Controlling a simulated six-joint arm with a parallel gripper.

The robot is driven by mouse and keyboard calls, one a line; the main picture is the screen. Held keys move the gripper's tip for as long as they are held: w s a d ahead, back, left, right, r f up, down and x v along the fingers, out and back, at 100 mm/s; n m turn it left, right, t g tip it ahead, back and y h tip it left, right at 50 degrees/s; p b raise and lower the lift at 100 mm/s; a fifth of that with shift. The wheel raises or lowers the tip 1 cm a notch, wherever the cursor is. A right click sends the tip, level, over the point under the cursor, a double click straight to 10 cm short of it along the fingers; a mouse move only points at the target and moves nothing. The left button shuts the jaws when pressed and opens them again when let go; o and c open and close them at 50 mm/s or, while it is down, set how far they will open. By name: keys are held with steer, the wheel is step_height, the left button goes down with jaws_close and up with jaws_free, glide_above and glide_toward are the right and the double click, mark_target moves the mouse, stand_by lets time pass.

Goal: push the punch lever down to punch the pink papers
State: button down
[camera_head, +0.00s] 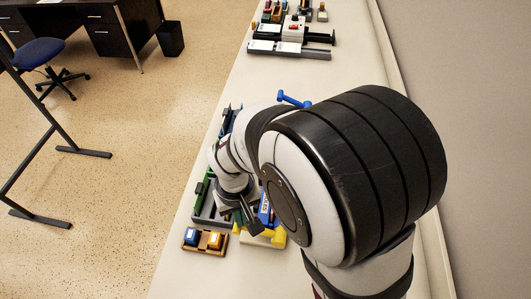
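My gripper (246,217) points down over the near end of the long pale counter, in the lower middle of the view. Its dark fingers are small and partly merged with the things behind them, so I cannot tell whether they are open or shut. A blue piece with a white label (265,210) stands just right of the fingers, above a yellow item (270,238). A blue bar-shaped handle (293,98) sticks out behind my arm; its base is hidden. I cannot tell which item is the punch. No pink papers are visible; my arm covers much of the middle.
A brown wooden holder (205,241) with a blue and an orange block sits at the counter's near left edge. A grey tray (208,215) lies behind it. Several devices and white papers (288,48) stand at the far end. The counter (262,88) is bare before them.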

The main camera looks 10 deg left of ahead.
steer(key=shift+f, duration=1.95)
step_height(320, 180, up, 11)
